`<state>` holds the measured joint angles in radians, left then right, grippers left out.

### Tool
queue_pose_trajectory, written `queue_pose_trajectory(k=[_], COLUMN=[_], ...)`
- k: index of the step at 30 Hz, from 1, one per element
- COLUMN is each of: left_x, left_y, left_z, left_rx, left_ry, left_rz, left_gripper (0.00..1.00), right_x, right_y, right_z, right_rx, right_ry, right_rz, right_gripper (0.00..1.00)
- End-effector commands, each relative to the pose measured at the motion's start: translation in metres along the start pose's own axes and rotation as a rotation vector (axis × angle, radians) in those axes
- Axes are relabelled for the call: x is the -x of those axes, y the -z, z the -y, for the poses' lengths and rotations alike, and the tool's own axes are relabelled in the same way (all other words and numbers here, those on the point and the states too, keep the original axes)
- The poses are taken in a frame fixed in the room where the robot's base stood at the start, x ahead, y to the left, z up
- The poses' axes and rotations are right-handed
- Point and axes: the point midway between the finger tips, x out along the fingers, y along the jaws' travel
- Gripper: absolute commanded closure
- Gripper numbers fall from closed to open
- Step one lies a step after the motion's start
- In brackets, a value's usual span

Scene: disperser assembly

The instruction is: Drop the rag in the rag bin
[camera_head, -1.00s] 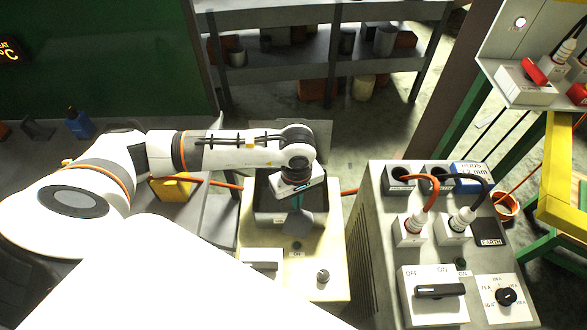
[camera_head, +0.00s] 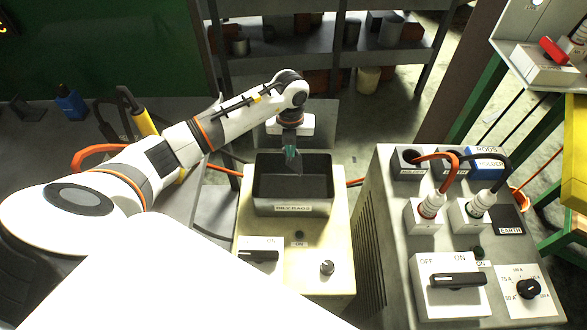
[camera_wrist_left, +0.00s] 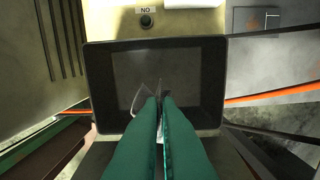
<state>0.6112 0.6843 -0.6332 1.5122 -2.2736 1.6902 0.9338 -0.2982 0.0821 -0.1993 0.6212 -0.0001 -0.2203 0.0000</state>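The rag bin (camera_head: 322,207) is a dark open rectangular box with a rags label on its front, standing on the cream cabinet. It also fills the middle of the left wrist view (camera_wrist_left: 102,75). My left gripper (camera_head: 292,158) points down over the bin's back part. In the left wrist view, its green fingers (camera_wrist_left: 160,102) are close together on the rag (camera_wrist_left: 141,97), a thin grey piece sticking out at the tips above the bin. In the head view the rag is hard to tell from the fingertips. My right gripper is not in view.
A grey machine (camera_head: 395,225) with plugs and switches stands right of the cabinet. Shelves (camera_head: 290,60) with several pots stand behind. A yellow tool (camera_head: 145,122) and a blue bottle (camera_head: 70,103) are on the left bench. An orange cable (camera_head: 228,170) runs behind the bin.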

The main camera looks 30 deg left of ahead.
Motion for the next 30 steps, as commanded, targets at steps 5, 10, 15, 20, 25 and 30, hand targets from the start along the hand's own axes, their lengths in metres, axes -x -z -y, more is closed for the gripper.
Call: queue_pose_trajectory(k=[5, 10, 15, 20, 25, 30], left_x=[-0.012, -0.015, -0.022, -0.038, -0.059, -0.074], left_y=[0.010, 0.015, 0.015, 0.015, 0.015, 0.015], left_z=[0.007, 0.011, 0.012, 0.011, 0.011, 0.011], left_rx=[0.314, 0.460, 0.488, 0.486, 0.485, 0.483], left_ry=[0.000, 0.000, 0.001, 0.001, 0.000, 0.001], left_rz=[0.000, 0.000, 0.000, 0.001, 0.001, -0.001], left_gripper=[1.00, 1.00, 1.00, 1.00, 1.00, 1.00], right_x=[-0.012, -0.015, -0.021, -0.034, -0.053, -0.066], right_y=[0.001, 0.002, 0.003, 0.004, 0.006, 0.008], right_z=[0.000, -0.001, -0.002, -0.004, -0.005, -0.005], right_rx=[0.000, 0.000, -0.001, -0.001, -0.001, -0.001], right_ry=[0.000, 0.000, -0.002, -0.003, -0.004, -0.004], right_rz=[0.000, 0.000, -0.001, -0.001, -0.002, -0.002], right_gripper=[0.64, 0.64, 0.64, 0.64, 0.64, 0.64])
